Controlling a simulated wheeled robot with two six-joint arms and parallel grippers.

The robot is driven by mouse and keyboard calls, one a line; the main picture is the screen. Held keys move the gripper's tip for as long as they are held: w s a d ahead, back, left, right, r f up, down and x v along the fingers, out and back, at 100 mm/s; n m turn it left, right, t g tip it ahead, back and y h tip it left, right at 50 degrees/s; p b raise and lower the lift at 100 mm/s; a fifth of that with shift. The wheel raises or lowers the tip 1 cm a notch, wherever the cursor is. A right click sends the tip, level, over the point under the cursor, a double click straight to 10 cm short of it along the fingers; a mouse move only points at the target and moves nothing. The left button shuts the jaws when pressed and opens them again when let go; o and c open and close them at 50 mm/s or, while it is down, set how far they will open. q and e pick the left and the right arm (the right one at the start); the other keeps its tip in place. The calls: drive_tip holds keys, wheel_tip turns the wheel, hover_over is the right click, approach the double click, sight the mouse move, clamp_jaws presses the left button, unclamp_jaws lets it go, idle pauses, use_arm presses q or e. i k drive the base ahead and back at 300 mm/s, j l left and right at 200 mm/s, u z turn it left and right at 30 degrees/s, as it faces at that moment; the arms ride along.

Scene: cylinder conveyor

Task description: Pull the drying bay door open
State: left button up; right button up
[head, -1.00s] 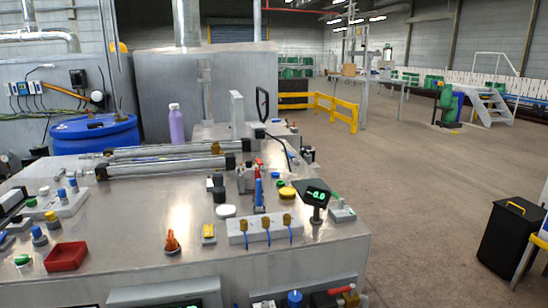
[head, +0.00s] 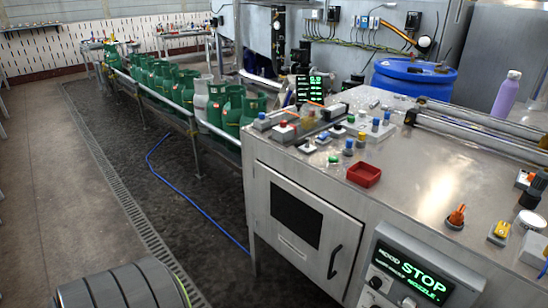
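The door (head: 300,222) is a pale metal panel on the front of the steel bench, in the lower middle of the head view. It has a dark window (head: 296,213) and a black curved handle (head: 335,262) near its right edge. It looks shut, flush with the bench front. I see no label that names it as the drying bay. Neither gripper is in view.
The steel bench (head: 428,185) carries buttons and a red tray (head: 364,175). A STOP panel (head: 425,276) is right of the door. Green cylinders (head: 233,112) line the conveyor behind. A blue hose (head: 190,203) lies on the floor. A dark ribbed object (head: 122,288) is at bottom left.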

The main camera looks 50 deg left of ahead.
sight(321, 241)
drive_tip(key=u, duration=1.35)
